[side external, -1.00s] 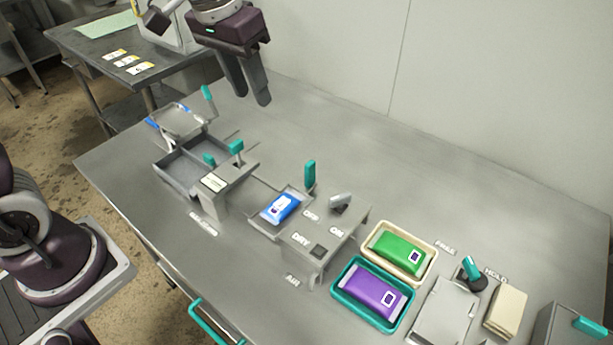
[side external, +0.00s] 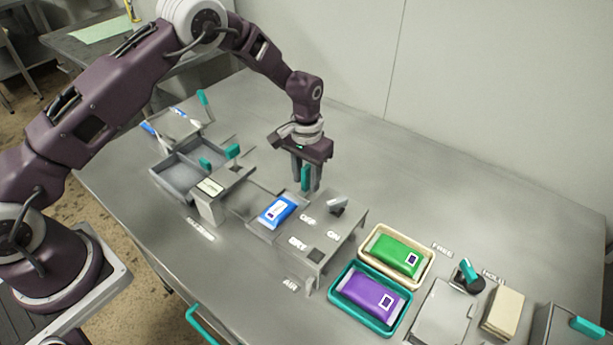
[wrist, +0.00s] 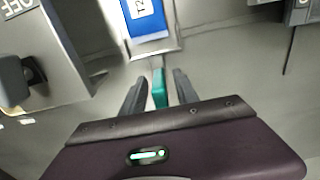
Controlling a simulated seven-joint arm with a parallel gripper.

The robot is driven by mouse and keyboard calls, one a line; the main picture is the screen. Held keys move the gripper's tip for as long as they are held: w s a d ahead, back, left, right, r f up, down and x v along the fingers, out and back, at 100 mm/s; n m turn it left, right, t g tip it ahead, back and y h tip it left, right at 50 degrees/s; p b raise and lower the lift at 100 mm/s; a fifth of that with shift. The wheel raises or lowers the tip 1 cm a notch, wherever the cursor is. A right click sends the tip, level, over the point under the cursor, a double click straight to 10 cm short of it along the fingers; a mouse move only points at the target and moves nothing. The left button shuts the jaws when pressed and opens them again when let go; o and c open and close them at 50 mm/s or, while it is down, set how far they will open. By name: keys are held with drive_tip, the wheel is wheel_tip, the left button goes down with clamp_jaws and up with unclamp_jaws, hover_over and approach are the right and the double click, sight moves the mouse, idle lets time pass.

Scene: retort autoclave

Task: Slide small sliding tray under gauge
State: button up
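The small sliding tray (side external: 259,223) is a flat grey tray bearing a blue pouch (side external: 277,211). It lies on the table between the gauge and the AIR stand, with an upright teal handle (side external: 305,178) at its far side. My gripper (side external: 306,186) points down over this handle. In the wrist view the handle (wrist: 159,88) stands between my two open fingers, with a gap on each side. The tray rim (wrist: 160,52) and pouch (wrist: 144,18) show just beyond. The gauge (side external: 212,190) is a grey bridge with a pale display, left of the tray.
The AIR stand (side external: 318,240) with its switch is close right of the tray. Grey bins (side external: 172,185) with teal handles lie left of the gauge. A cream tray (side external: 428,263) and a teal tray (side external: 338,303) hold pouches at right. The table behind is clear.

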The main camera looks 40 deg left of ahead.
drive_tip(key=shift+c, duration=0.3)
clamp_jaws()
drive_tip(key=shift+a+r, duration=0.1)
idle(1.0)
